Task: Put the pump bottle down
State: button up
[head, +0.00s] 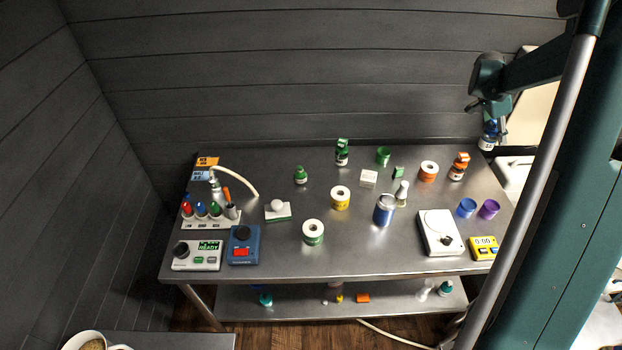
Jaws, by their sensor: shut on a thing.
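My gripper (489,117) is at the upper right, above the back right corner of the steel table (270,260). It is shut on a small blue bottle with a white label (488,143), which looks like the pump bottle. The bottle hangs roughly upright below the fingers. Its top is hidden by the gripper. I cannot tell whether its base is over the table edge or just past it.
An orange bottle (457,170) stands nearest the held bottle, beside an orange tape roll (428,171). A green bottle (342,155) stands at the back. Blue (466,208) and purple (489,209) cups, a white scale (440,232) and a yellow timer (483,248) fill the right front.

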jog(key=w+a+n+t, duration=0.1)
jog(key=w+a, duration=0.3)
jog(key=a, duration=1)
jog(key=w+a+n, duration=0.2)
jog(key=w+a, duration=0.1)
jog(key=a, duration=1)
jog(key=w+a+n+t, duration=0.1)
jog(key=w+a, duration=0.3)
jog(key=a, duration=1)
jog(key=s+a+n+t+y, duration=0.15)
jog(key=s+a, duration=0.35)
jog(key=a, duration=1.5)
jog(key=s+a+n+t, duration=0.1)
jog(key=s+a+n, duration=0.25)
jog(key=a, duration=1.75)
jog(key=shift+s+d+f+b, duration=0.15)
jog(key=shift+f+b, duration=0.05)
jog(key=shift+f, duration=1.1)
jog(key=shift+s+d+f+b, duration=0.15)
jog(key=shift+f+b, duration=0.05)
jog(key=shift+f, duration=1.05)
jog(key=shift+f, duration=0.15)
notch_tip(320, 180, down, 6)
jog(key=shift+f, duration=0.1)
